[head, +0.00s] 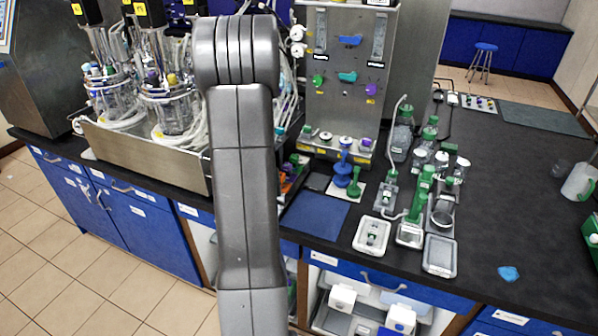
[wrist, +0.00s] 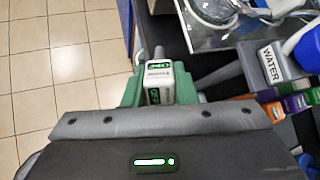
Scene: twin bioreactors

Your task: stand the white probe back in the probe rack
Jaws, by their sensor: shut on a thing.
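In the wrist view my gripper (wrist: 157,92) has green fingers on both sides of a small white block with a green-lit label (wrist: 159,76). It is shut on this block, which I take to be the head of the white probe. A grey rod end shows just beyond it; the probe's lower part is hidden. The held block is over the floor side of the bench edge in this view. In the head view my arm hides the gripper and the probe. I cannot surely pick out the probe rack; orange, purple and green blocks (wrist: 296,103) stand to the right.
A grey piece labelled WATER (wrist: 271,62) and a blue rounded object (wrist: 308,48) are right of the gripper. In the head view, a steel tray (head: 150,160) holds glass vessels. Bottles and small trays (head: 439,255) crowd the bench middle; a blue mat (head: 315,215) is bare.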

